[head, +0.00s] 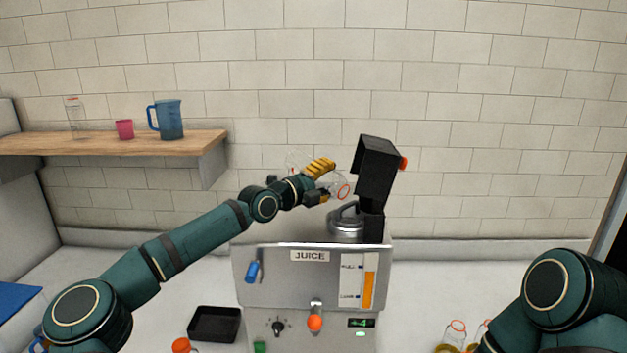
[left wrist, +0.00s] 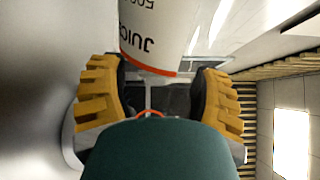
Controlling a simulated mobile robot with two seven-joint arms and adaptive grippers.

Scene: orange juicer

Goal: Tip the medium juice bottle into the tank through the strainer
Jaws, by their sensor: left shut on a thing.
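My left gripper (head: 322,182) is shut on a clear juice bottle (head: 340,187) above the left part of the juicer's top. The bottle is tilted, its red-rimmed mouth low and to the right. In the left wrist view the bottle (left wrist: 152,35), printed "JUICE" with an orange band, lies between the yellow fingers. How much juice is in it I cannot tell. The round metal strainer (head: 346,222) sits on top of the juicer, below and slightly right of the mouth. The tank itself is hidden inside the metal juicer (head: 300,275). My right gripper is out of view.
A black hinged part (head: 376,165) with an orange knob stands raised right of the strainer. An orange level gauge (head: 369,288) is on the front. Bottles (head: 456,335) stand at lower right, a black tray (head: 215,323) at lower left. A shelf (head: 190,143) holds a blue jug (head: 168,120).

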